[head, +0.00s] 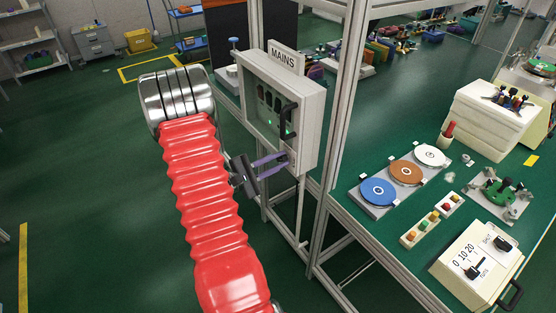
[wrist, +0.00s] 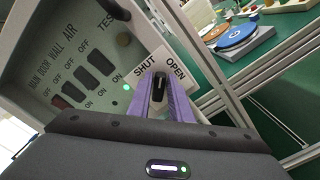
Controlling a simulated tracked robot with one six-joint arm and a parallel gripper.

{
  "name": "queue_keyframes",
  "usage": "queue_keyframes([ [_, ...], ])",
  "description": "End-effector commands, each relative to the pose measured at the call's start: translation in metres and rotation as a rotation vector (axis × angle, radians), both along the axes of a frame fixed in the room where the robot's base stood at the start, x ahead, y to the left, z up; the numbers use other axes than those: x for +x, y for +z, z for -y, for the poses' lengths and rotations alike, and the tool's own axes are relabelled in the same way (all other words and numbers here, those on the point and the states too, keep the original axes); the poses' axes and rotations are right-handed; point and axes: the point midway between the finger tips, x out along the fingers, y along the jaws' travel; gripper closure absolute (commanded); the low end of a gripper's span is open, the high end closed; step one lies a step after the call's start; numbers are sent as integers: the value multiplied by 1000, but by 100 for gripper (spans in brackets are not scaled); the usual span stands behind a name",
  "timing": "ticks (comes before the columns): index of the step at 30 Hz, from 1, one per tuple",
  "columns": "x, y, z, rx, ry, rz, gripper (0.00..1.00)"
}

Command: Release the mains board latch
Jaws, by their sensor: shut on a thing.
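The mains board (head: 309,105) is a pale grey box under a MAINS sign, fixed to the frame at the bench's left end. My gripper (head: 283,160) is at the lower part of its front, with its purple fingers reaching in from the left. In the wrist view the fingers are shut on the latch (wrist: 159,88), a small dark knob, one finger on each side. The latch sits at a white plate (wrist: 176,75) marked SHUT and OPEN. Which word the latch points to I cannot tell. The fingers hide part of the latch and plate.
Breaker switches (wrist: 87,75) with OFF and ON marks and a lit green lamp (wrist: 127,87) are beside the latch. A dark handle (head: 288,120) is on the board's front. A metal post (head: 342,100) stands just right. Open green floor (head: 80,180) lies left.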

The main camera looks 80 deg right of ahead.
Motion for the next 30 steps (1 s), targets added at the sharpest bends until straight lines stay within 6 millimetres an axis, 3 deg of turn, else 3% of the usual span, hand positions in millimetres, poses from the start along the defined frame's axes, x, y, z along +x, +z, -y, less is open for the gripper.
queue_keyframes([
  [18,-5,-8,-4,-364,-7,417,100],
  [30,-6,-11,-4,-476,-9,546,100],
])
